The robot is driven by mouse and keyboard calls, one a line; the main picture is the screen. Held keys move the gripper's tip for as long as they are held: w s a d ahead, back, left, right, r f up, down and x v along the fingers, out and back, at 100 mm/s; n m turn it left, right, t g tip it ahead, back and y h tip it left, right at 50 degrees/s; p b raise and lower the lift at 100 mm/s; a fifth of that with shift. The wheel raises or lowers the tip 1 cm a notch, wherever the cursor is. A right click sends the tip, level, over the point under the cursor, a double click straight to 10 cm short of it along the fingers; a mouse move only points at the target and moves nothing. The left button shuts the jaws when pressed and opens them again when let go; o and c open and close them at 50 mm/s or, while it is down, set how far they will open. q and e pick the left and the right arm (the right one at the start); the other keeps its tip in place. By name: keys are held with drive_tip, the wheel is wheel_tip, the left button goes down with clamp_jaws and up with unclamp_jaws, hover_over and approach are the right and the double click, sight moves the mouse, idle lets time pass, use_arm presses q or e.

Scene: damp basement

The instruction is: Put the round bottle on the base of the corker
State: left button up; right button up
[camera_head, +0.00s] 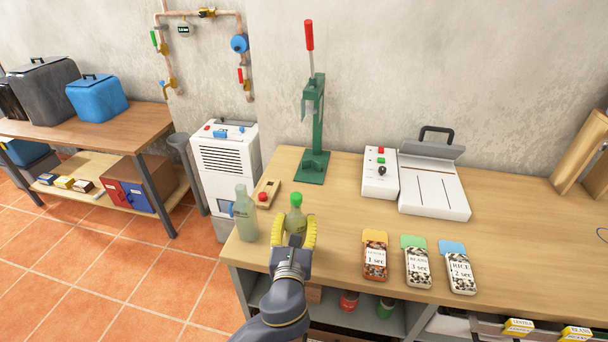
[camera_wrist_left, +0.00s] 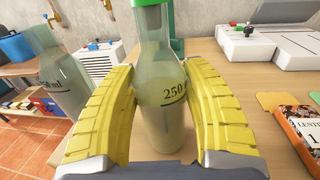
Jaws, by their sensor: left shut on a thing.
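The bottle with the green cap (camera_head: 296,214) stands upright at the front left of the table, and its "250" marking shows in the left wrist view (camera_wrist_left: 164,95). My left gripper (camera_head: 296,236) has its yellow fingers shut on this bottle from both sides. A second, taller bottle without a visible cap (camera_head: 244,214) stands just to the left, also in the left wrist view (camera_wrist_left: 55,75). The green corker (camera_head: 317,125) has a red-tipped lever and stands at the back; its flat base (camera_head: 312,167) is bare. My right gripper is not in view.
A small wooden block with a red button (camera_head: 266,194) lies left of the corker base. A control box (camera_head: 380,174) and a white sealing machine (camera_head: 433,190) stand to the right. Three labelled packets (camera_head: 418,264) lie at the front. The table between bottle and corker base is clear.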

use_arm(q)
drive_tip(key=w+d+r+m+h, duration=0.1)
drive_tip(key=w+d+h, duration=0.1)
drive_tip(key=w, duration=3.2)
drive_tip(key=shift+w+d+h, duration=0.15)
drive_tip(key=shift+d+h, duration=0.15)
drive_tip(key=shift+d, duration=0.25)
drive_tip(key=shift+f, duration=0.1)
drive_tip(key=o, duration=1.5)
drive_tip(key=shift+f, duration=0.15)
drive_tip(key=shift+o, duration=0.2)
drive_tip(key=s+a, duration=0.2)
drive_tip(key=s, duration=1)
